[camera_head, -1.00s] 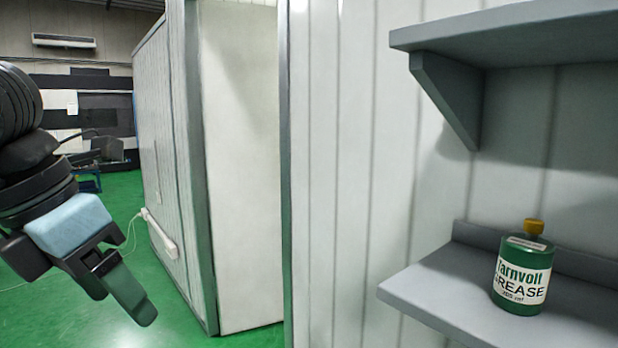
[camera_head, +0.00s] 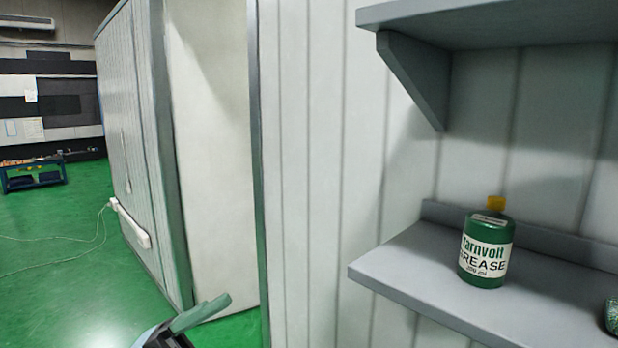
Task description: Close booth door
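The booth (camera_head: 135,130) has pale ribbed walls with grey metal edges. A gap stands open between its left corner post and the metal edge of the ribbed panel (camera_head: 320,170) on the right. A smooth white surface (camera_head: 215,150) shows in this gap. I cannot tell which panel is the door; no handle or hinge is clear. My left gripper (camera_head: 190,322) is at the bottom edge, in front of the lower part of the gap. Only one green-grey finger and a bit of its body show, so its opening is unclear. My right gripper is out of view.
Grey shelves (camera_head: 410,268) project from the ribbed panel at right, with a green grease bottle (camera_head: 485,252) on the lower one. A white power strip (camera_head: 130,224) with a cable is on the booth's left wall. Green floor (camera_head: 60,260) is mostly clear at left, before a blue cart (camera_head: 35,175).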

